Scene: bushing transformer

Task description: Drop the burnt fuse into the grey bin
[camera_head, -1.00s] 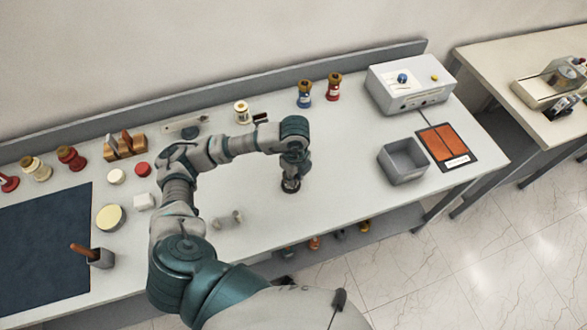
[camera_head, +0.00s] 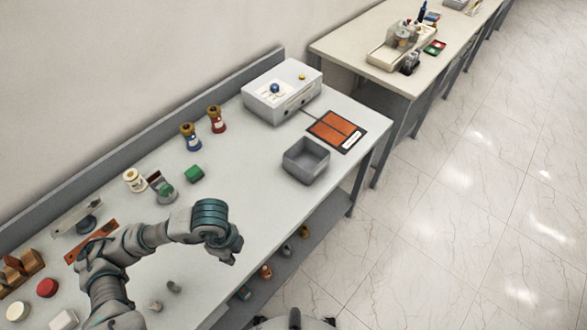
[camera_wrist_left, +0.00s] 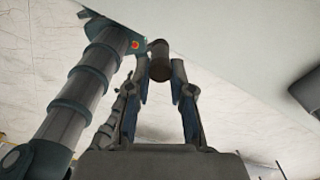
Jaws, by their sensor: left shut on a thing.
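My left gripper (camera_head: 226,256) is above the bench near its front edge, pointing down, in the head view. The left wrist view shows its two fingers (camera_wrist_left: 160,78) shut on a dark brown cylinder, the burnt fuse (camera_wrist_left: 159,58). I cannot make out the fuse in the head view. The grey bin (camera_head: 305,178) stands open on the bench, to the right of and farther back than the gripper, apart from it. It looks empty. A dark grey corner, likely the bin (camera_wrist_left: 305,92), shows at the right of the left wrist view.
An orange panel on a dark mat (camera_head: 338,130) lies right of the bin. A grey box with a blue knob (camera_head: 283,92) stands behind it. The bench between gripper and bin looks clear.

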